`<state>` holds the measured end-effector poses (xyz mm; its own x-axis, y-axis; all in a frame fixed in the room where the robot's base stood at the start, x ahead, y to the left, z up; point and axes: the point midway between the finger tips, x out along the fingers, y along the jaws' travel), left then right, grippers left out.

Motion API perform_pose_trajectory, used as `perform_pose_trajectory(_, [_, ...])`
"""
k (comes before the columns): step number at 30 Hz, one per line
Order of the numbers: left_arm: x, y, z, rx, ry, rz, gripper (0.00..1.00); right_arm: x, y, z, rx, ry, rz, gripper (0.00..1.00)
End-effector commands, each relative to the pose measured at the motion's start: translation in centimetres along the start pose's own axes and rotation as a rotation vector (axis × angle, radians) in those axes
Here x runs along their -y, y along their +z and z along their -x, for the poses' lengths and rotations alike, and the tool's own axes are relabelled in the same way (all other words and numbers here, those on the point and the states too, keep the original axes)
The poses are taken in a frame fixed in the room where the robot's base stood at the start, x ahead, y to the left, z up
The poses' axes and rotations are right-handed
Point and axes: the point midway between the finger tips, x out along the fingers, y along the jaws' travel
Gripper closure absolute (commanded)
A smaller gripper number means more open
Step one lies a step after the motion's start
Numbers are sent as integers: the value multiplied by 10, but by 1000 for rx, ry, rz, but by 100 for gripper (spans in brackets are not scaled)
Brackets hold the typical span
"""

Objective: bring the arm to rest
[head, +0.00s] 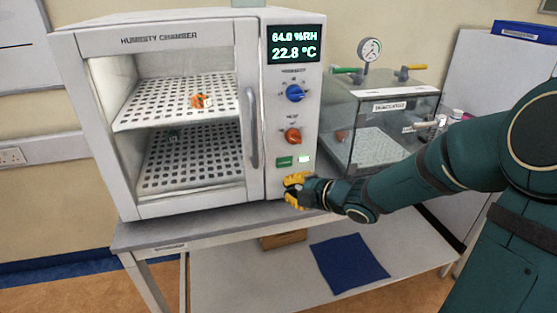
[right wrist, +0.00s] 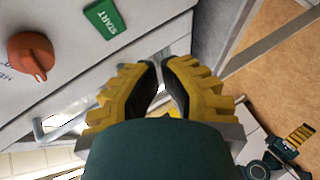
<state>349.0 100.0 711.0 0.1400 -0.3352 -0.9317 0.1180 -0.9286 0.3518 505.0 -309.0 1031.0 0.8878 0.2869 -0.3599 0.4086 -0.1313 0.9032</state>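My right gripper (head: 297,189) is in front of the humidity chamber's lower right front, just below its green button. In the right wrist view its two yellow ridged fingers (right wrist: 160,68) come together with only a narrow gap at the tips. Nothing shows between them. A small yellow ridged finger (right wrist: 300,133) on a dark body at the lower right of that view looks like my left gripper. It is too small to tell open from shut. The left gripper does not show in the head view.
The humidity chamber (head: 184,207) stands on a grey bench (head: 165,234). Its green start button (right wrist: 104,19) and orange knob (right wrist: 32,55) are close to my right gripper. A clear vacuum box (head: 380,108) stands beside it, behind my right forearm. A blue cloth (head: 348,262) lies on the lower shelf.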

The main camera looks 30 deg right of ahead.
Motion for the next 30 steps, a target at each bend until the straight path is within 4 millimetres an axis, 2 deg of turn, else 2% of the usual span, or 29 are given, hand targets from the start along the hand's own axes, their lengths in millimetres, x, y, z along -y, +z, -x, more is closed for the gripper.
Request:
perform_pose_trajectory(7, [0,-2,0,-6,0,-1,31,0,0,0,0,0,0,100])
perform_pose_trajectory(11, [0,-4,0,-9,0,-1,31,24,-7,-19,0,-44,-151,100])
perform_pose_trajectory(14, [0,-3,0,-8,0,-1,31,64,-19,-44,20,-122,-401,100])
perform_pose_trajectory(17, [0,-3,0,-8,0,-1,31,120,-38,-69,78,-236,-707,100])
perform_pose_trajectory(18, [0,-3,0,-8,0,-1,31,144,-47,-76,114,-286,-828,100])
perform_pose_trajectory(20, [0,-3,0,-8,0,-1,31,180,-62,-82,180,-362,-1000,100])
perform_pose_trajectory(21, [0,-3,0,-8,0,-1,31,205,-73,-85,233,-414,-1109,100])
perform_pose_trajectory(24, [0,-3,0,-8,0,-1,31,264,-100,-82,393,-533,-1356,100])
perform_pose_trajectory(27, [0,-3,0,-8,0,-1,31,315,-124,-70,570,-626,-1545,100])
perform_pose_trajectory(30, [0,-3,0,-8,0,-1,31,350,-141,-56,726,-679,-1670,100])
